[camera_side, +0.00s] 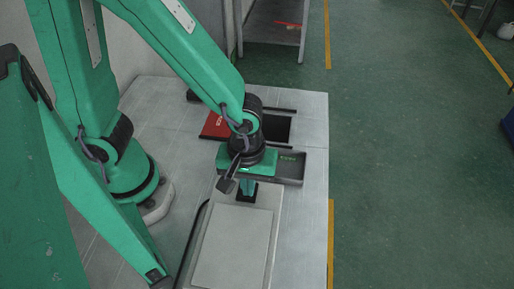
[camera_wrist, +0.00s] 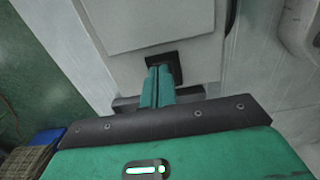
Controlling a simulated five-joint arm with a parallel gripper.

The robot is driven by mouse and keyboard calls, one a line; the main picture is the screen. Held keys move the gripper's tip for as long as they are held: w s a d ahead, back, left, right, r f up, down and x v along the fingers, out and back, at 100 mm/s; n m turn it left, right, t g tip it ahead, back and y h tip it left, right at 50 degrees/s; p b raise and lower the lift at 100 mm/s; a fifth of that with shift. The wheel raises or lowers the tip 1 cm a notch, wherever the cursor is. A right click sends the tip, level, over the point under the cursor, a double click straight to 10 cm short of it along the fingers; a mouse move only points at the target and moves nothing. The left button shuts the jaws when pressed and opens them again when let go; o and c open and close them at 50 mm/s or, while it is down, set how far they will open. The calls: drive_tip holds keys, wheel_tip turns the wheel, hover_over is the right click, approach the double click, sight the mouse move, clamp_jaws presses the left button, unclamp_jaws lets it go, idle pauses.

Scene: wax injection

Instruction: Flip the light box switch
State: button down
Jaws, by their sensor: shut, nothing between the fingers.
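The light box (camera_side: 197,271) is a pale grey box at the front of the table, with a flat, plain pale panel (camera_side: 232,246) on top. The panel shows no clear glow. A black switch (camera_side: 265,193) sits at the box's end behind the panel. In the wrist view the switch is a dark square (camera_wrist: 177,62) next to the panel (camera_wrist: 150,18). My gripper (camera_side: 247,198) points down over the switch, its green fingers shut and empty. In the wrist view my fingertips (camera_wrist: 160,70) overlap the switch and hide part of it. I cannot tell whether they touch it.
A dark grey tray (camera_side: 291,168) lies just behind my gripper on the right. A red item (camera_side: 214,126) and a black-framed recess (camera_side: 277,128) are farther back. A dark bar (camera_side: 190,245) runs along the box's left side. The table's right edge (camera_side: 328,160) is close.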

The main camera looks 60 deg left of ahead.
drive_tip(key=shift+s+d+f, duration=0.2)
drive_tip(key=shift+s+f, duration=0.15)
drive_tip(key=shift+f, duration=0.25)
drive_tip(key=shift+w+a+r, duration=0.2)
drive_tip(key=shift+w+a, duration=0.4)
drive_tip(key=shift+a, duration=0.05)
drive_tip(key=shift+r, duration=0.1)
wheel_tip(320, 180, up, 15)
drive_tip(key=shift+w+d+f, duration=0.15)
drive_tip(key=shift+d+f, duration=0.05)
drive_tip(key=shift+d, duration=0.2)
idle(0.5)
